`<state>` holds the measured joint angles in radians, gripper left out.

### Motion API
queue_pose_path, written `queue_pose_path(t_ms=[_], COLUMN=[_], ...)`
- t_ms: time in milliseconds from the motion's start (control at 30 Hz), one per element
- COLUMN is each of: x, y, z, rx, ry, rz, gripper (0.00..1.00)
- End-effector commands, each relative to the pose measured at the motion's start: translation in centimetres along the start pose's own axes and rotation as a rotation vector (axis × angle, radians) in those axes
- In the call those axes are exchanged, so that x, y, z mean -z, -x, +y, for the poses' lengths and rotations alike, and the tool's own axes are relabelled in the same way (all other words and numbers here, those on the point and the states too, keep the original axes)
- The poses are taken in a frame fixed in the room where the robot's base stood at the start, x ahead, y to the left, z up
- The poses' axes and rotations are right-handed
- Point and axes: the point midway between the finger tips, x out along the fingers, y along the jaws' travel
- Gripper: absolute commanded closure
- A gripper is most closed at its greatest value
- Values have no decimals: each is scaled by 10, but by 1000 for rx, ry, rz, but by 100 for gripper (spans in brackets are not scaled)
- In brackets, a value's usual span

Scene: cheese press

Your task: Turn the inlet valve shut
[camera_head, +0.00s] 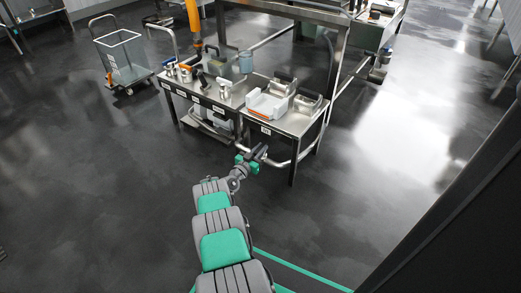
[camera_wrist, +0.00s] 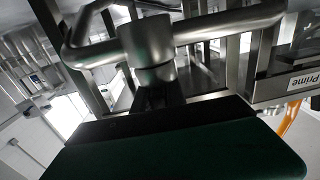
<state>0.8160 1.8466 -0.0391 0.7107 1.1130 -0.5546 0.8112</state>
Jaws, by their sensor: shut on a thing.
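My gripper (camera_head: 257,154) is at the low steel pipe in front of the bench, at the end of my grey and green arm. In the wrist view, the inlet valve's round metal body (camera_wrist: 148,48) sits on the pipe, straight ahead of my gripper (camera_wrist: 158,99). My gripper is shut on the valve's handle, a dark part just below the metal body. The handle is mostly hidden by my gripper, so its angle cannot be told.
The steel bench (camera_head: 298,122) with white and orange items stands just beyond my gripper. The pipe (camera_wrist: 225,26) runs sideways across the wrist view. A label reading "Prime" (camera_wrist: 304,80) is at the right. A wheeled cart (camera_head: 127,60) stands far left; the near floor is clear.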

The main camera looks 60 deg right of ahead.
Motion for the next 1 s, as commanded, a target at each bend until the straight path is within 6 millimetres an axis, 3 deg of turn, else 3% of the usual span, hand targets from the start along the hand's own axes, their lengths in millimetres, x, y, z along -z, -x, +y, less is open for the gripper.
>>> queue_pose_path(t_ms=[467,500,733,1000], x=[3,3,2,2], y=[1,1,1,3], z=[-1,-1,-1,-1], rx=[-62,-62,-61,-60], ry=[-6,-5,-5,-4], rz=[-1,-1,-2,-3], gripper=[100,82,63,62])
